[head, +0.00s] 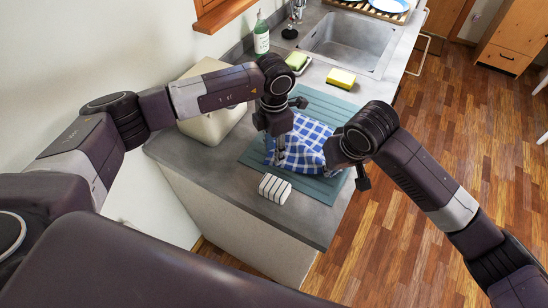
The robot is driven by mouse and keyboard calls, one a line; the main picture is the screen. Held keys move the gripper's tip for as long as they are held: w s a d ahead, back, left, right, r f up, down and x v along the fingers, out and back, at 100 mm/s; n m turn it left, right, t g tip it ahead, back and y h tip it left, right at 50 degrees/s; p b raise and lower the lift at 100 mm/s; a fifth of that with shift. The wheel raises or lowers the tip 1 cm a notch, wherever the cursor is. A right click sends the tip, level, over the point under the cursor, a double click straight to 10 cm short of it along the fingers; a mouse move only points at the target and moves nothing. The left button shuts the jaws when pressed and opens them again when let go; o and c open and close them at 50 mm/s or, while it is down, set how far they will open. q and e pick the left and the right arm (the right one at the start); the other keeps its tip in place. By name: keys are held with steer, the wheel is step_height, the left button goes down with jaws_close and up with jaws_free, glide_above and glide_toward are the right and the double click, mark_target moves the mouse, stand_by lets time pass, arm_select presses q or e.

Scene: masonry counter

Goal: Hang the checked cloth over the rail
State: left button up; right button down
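The blue-and-white checked cloth (305,142) lies crumpled on a grey-green ribbed mat (325,187) on the counter. My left gripper (280,150) points down at the cloth's left side, its tips close to or touching it. My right gripper (350,172) is at the cloth's right side and covers part of it. The arms hide the fingertips in part, so I cannot tell whether either gripper holds cloth. A pale rail (419,73) runs along the counter's front edge beside the sink.
A white ribbed block (275,188) sits near the mat's front left. A beige bin (205,125) stands against the wall. Open floor lies right.

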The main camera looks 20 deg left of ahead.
arm_select(q)
steer(key=shift+f, duration=0.65)
steer(key=c, duration=0.4)
jaws_close()
stand_by(1.4)
steer(key=shift+r, duration=2.5)
